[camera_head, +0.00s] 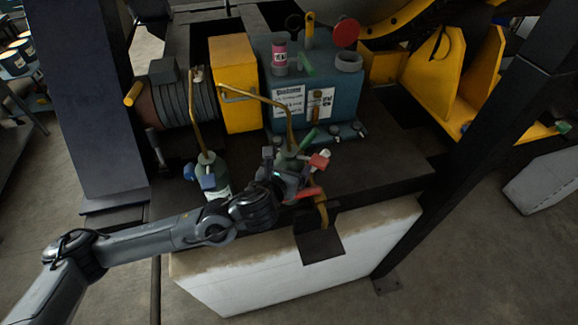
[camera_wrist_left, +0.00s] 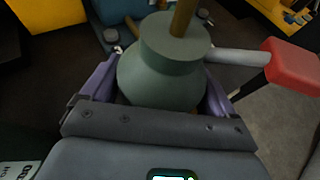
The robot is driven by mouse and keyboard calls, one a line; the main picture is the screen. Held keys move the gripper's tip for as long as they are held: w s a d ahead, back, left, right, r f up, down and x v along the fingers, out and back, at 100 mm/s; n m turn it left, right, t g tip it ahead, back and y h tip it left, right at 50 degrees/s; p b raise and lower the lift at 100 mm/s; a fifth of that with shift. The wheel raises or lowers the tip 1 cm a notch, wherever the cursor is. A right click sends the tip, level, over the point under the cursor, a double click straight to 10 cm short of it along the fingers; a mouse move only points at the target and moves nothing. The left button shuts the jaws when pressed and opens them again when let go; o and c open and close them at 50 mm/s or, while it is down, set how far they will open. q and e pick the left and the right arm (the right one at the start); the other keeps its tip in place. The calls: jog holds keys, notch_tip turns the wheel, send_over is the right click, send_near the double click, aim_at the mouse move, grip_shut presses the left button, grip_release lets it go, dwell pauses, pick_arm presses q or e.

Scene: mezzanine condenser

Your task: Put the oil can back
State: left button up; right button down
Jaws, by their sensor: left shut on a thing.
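My left gripper (camera_head: 290,172) is shut on a green oil can (camera_wrist_left: 160,78). In the head view, the can's body (camera_head: 292,157) is partly hidden by the gripper. Its long brass spout (camera_head: 262,98) bends up and to the left. A lever with a red end (camera_wrist_left: 292,66) sticks out to its right in the left wrist view. The fingers lie on either side of the rounded body. I cannot tell whether its base touches the dark deck. A second oil can (camera_head: 213,180), with a blue lever end and a brass spout, stands left of the gripper. My right gripper is not in view.
A blue box (camera_head: 345,98) bears a pink-labelled tin (camera_head: 279,57), a grey ring (camera_head: 349,61) and tools. A yellow block (camera_head: 235,75) stands beside it. A dark plate (camera_head: 320,245) hangs over the white front. The dark deck is clear to the right (camera_head: 385,160).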

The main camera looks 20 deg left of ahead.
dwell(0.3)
pick_arm(q)
jog(key=o, duration=1.6)
jog(key=shift+f, duration=0.15)
jog(key=shift+o, duration=1.1)
